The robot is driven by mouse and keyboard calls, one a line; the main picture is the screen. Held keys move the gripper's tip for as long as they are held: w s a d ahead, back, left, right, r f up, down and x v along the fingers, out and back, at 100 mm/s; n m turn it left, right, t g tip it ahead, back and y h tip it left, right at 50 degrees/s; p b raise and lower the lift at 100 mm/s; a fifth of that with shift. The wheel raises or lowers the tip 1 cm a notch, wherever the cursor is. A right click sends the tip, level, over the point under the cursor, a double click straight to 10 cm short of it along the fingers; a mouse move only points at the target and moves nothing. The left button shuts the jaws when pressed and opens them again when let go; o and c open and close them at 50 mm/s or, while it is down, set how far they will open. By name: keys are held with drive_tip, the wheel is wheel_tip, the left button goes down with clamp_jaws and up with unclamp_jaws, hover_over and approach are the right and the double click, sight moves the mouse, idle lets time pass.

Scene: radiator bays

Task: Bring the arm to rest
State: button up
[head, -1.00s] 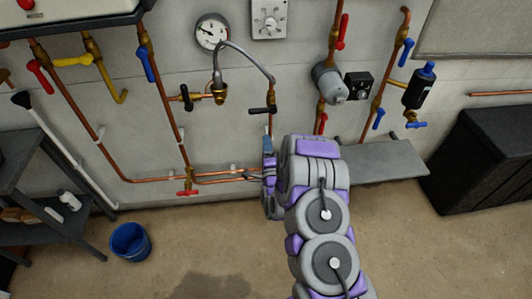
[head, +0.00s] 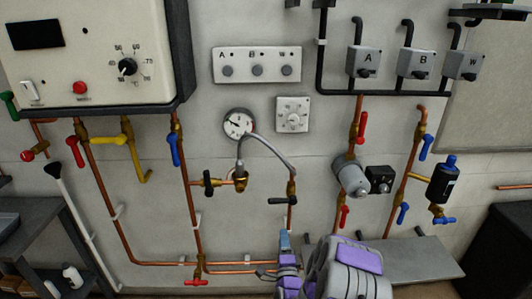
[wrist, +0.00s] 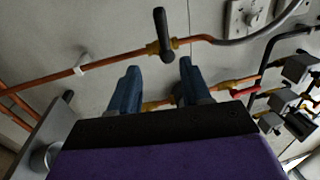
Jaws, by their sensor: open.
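My arm (head: 345,272) reaches in from the bottom of the head view, in front of the wall pipes. My gripper (wrist: 157,82) shows in the wrist view with its two blue fingers apart and nothing between them. In the head view only a small part of the gripper (head: 285,243) shows, just below a black-handled valve (head: 283,201) on a copper pipe. The same black handle (wrist: 163,33) is just beyond the fingertips in the wrist view, apart from them.
A boiler panel (head: 90,50) hangs at upper left. A gauge (head: 239,124), a grey pump (head: 351,176) and several coloured valves line the wall. A grey shelf (head: 420,262) sits right of my arm. A dark cabinet (head: 500,245) stands at far right.

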drive_tip(key=a+r+n+g+y, duration=0.3)
drive_tip(key=a+r+n+g, duration=0.1)
drive_tip(key=n, duration=0.1)
drive_tip(key=s+r+n+g, duration=0.3)
drive_tip(key=s+n+g, duration=0.3)
drive_tip(key=s, duration=0.1)
drive_tip(key=s+d+r+n+g+h, duration=0.1)
drive_tip(key=s+d+r+n+g, duration=0.1)
drive_tip(key=s, duration=1.2)
drive_tip(key=s+d+r+n+g+h, duration=0.1)
drive_tip(key=s+d+r+g, duration=0.3)
drive_tip(key=s, duration=0.9)
drive_tip(key=s+d+r+n+g+h, duration=0.1)
drive_tip(key=s+d+r+n+g, duration=0.2)
drive_tip(key=s, duration=1.1)
drive_tip(key=r+n+g, duration=0.1)
drive_tip(key=g, duration=0.1)
drive_tip(key=shift+s+r+g, duration=0.35)
drive_tip(key=shift+r+g, duration=0.05)
